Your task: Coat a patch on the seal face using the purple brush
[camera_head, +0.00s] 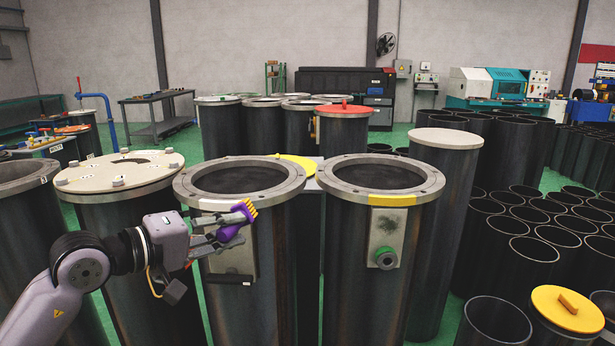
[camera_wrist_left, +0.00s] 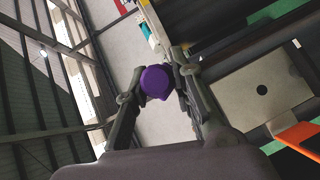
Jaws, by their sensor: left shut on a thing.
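My left gripper (camera_head: 222,236) is shut on the purple brush (camera_head: 236,219). Its yellow bristles point up and to the right, near the front rim of the left flanged cylinder (camera_head: 240,182). The brush's purple end (camera_wrist_left: 156,83) shows between the fingers in the left wrist view. The grey ring flange on this cylinder has a bare-looking top face with bolt holes. A second flanged cylinder (camera_head: 379,183) stands to its right, with a yellow patch (camera_head: 392,199) on the front of its ring. I cannot tell which ring is the seal face. My right gripper is not in view.
A capped cylinder (camera_head: 119,172) stands left of the front pair. A plate with a green-ringed knob (camera_head: 386,258) is on the right cylinder. A yellow lid (camera_head: 567,308) is at lower right. Several open tubes crowd the right side.

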